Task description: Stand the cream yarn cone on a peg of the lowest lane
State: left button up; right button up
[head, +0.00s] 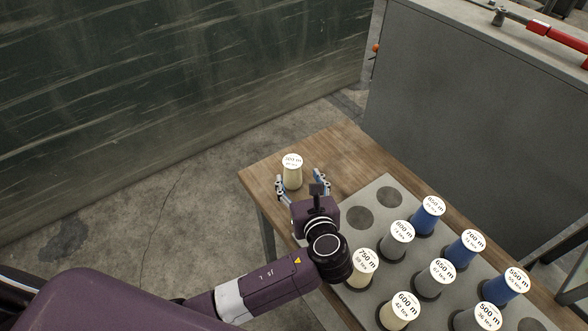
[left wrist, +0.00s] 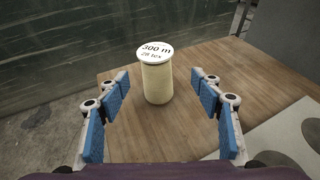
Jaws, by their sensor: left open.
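A cream yarn cone (head: 292,178) stands upright on the bare wood near the table's far left corner. Its white top label reads 300 m, 28 tex in the left wrist view (left wrist: 157,82). My left gripper (head: 301,183) is open and empty, with its blue-padded fingers pointing at the cone. In the left wrist view the cone stands ahead of and between the two fingers (left wrist: 160,105), apart from both. A grey board (head: 380,235) on the table holds several cones in rows. Two dark round places (head: 387,196) at its far left end are empty. My right gripper is not in view.
Cream, grey and blue cones, such as a blue one (head: 427,218), crowd the board to the right of my left gripper. A grey cabinet (head: 470,130) stands behind the wooden table (head: 335,150). Bare wood lies around the loose cone.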

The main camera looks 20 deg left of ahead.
aim_at(295, 176)
pick_arm(q)
jog(key=shift+x, duration=0.9)
jog(key=x, duration=0.2)
jog(key=p+x, duration=0.1)
jog(key=x, duration=0.1)
jog(key=shift+s+a+f, duration=0.15)
jog(key=shift+s+f, duration=0.05)
jog(key=shift+w+a+f, duration=0.15)
jog(key=shift+w+f, duration=0.05)
jog(key=c, duration=1.1)
jog(key=shift+r, duration=0.1)
jog(key=c, duration=0.4)
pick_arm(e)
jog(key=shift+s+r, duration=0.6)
